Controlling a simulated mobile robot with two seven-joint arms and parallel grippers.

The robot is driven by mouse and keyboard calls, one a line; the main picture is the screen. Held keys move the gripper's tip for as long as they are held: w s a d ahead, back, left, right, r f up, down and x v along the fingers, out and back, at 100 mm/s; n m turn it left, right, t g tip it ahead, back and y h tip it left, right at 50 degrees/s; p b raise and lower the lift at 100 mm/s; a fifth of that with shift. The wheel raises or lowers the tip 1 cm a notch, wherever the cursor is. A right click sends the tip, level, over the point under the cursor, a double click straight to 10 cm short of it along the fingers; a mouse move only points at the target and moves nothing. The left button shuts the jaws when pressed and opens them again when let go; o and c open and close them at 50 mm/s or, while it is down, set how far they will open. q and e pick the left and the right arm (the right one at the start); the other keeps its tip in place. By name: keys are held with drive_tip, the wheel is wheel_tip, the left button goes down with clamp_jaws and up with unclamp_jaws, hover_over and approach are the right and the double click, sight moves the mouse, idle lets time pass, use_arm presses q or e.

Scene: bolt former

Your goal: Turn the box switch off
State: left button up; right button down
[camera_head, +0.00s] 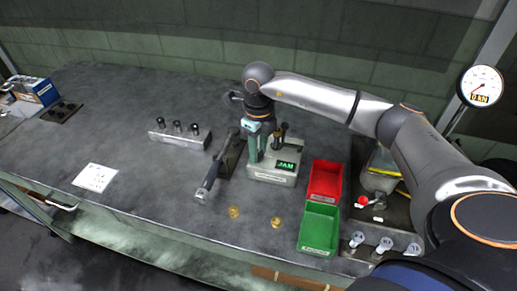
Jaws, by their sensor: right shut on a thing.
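A small pale box (262,174) with a lit green display reading "JAM" (287,166) stands near the middle of the bench. A dark upright post with a brassy part (284,132) rises at its top. My right gripper (257,153) reaches down from above to the left part of this box. Its jaws are shut on a small part there, which appears to be the box switch. The fingers hide that part, so its position cannot be read. My left gripper is not in view.
Two brass pieces (234,212) (276,222) lie in front. A block with three dark knobs (180,138) stands left. The bench's left middle is mostly clear.

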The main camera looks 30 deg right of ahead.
sight(259, 154)
idle(0.3)
drive_tip(key=c, duration=0.5)
unclamp_jaws()
drive_tip(key=shift+r, duration=0.1)
wheel_tip(259, 154, up, 12)
drive_tip(key=shift+r+b, duration=0.2)
drive_tip(key=shift+b, duration=0.4)
drive_tip(key=shift+s, duration=0.1)
